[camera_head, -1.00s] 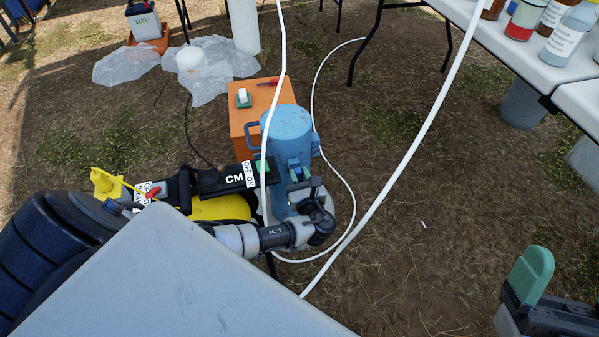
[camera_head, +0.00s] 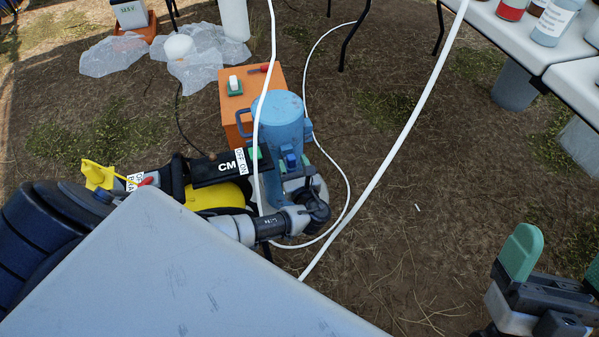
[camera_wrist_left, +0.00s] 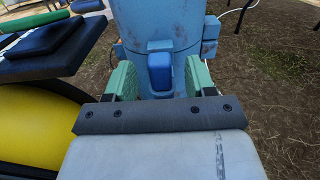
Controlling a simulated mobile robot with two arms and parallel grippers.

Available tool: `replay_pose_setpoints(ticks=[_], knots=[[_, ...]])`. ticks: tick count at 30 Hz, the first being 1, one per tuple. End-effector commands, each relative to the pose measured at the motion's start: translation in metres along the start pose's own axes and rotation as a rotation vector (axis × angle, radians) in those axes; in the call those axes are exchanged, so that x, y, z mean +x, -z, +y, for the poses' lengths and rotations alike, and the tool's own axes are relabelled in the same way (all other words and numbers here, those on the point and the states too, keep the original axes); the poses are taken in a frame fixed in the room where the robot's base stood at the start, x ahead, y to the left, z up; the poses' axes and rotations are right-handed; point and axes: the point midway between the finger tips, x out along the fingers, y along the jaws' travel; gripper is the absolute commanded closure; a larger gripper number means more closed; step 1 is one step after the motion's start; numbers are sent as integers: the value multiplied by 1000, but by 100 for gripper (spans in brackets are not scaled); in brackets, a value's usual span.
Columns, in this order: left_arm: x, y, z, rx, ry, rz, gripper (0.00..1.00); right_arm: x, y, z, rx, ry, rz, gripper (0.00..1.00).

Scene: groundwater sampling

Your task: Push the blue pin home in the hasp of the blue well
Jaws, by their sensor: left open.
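The blue well (camera_head: 279,115) is a worn blue cylinder standing on the ground at the middle of the head view. It also fills the top of the left wrist view (camera_wrist_left: 157,22). The blue pin (camera_wrist_left: 160,70) is a brighter blue block on the front of the well; its depth in the hasp cannot be told. My left gripper (camera_wrist_left: 160,78) is open, with one green finger on each side of the pin and gaps showing between. In the head view my left arm reaches the well's front, partly hiding it. My right gripper (camera_head: 558,262) is open and empty at lower right.
An orange case (camera_head: 234,98) stands behind the well. A yellow and black unit (camera_head: 215,190) marked CM is left of it. A white hose (camera_head: 402,140) crosses in front. A grey tabletop (camera_head: 180,275) fills the lower left. A table with bottles (camera_head: 555,22) is upper right.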

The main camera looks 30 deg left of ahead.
Motion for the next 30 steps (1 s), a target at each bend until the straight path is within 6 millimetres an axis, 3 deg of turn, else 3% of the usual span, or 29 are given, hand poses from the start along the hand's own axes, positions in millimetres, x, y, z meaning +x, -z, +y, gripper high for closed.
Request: replay_pose_setpoints(ticks=[7,16,22,30], knots=[[-39,-2,0,-1,2,5,45,3,-30,5,-16,-8,-261,8],[-86,-1,0,-1,1,3,45,-12,-63,12,-30,-21,-560,8],[-99,0,0,-1,0,1,45,-18,-72,14,-33,-25,-644,8],[-100,0,0,-1,0,0,45,-20,-73,14,-34,-26,-654,8]])
